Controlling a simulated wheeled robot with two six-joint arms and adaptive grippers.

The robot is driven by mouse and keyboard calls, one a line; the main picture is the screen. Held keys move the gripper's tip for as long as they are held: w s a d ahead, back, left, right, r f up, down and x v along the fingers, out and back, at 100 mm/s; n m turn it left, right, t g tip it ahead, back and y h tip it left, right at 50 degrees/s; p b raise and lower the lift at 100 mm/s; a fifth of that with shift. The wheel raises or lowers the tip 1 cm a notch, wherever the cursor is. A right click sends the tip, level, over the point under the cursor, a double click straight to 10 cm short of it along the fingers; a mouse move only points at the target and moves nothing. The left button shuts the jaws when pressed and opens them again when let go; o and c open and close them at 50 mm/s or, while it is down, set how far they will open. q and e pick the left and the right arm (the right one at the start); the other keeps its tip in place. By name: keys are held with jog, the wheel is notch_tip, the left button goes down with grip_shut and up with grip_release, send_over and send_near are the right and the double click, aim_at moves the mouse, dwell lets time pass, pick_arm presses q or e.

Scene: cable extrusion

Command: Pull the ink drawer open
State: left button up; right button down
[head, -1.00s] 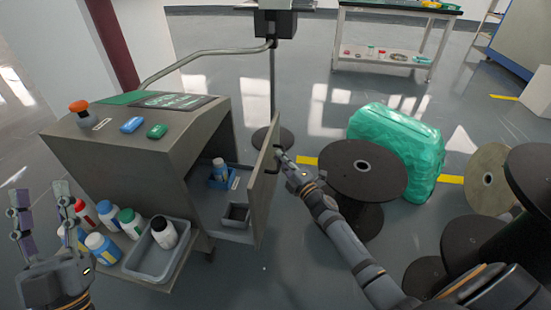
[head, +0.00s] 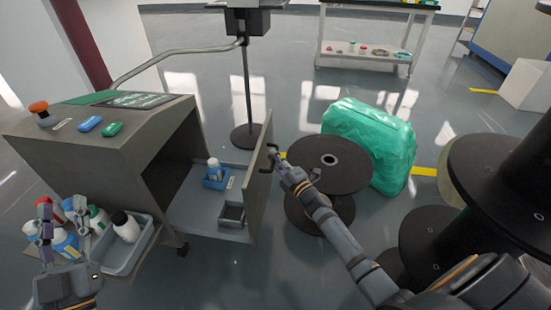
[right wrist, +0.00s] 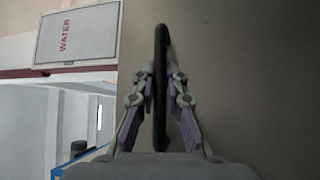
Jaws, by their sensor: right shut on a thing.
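The ink drawer (head: 206,200) is slid out of the right side of the grey machine. Its tall grey front panel (head: 259,190) stands clear of the housing. In the drawer are a blue holder with a white-capped bottle (head: 214,170) and a small dark grey bin (head: 232,214). My right gripper (head: 274,155) is at the panel's outer side. In the right wrist view, its fingers are shut on the dark handle (right wrist: 160,85), which runs upright between them. My left gripper (head: 62,222) is open and empty at the lower left, in front of the bottles on the side shelf.
The grey machine (head: 100,150) stands at left, with a grey tray holding a bottle (head: 122,255) on its shelf. A black cable spool (head: 328,172) stands just right of the drawer front, with a green wrapped bundle (head: 370,145) behind. Clear floor lies below the drawer.

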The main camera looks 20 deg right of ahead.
jog(key=c, duration=1.4)
grip_release()
jog(key=shift+o, duration=0.2)
jog(key=v, duration=1.2)
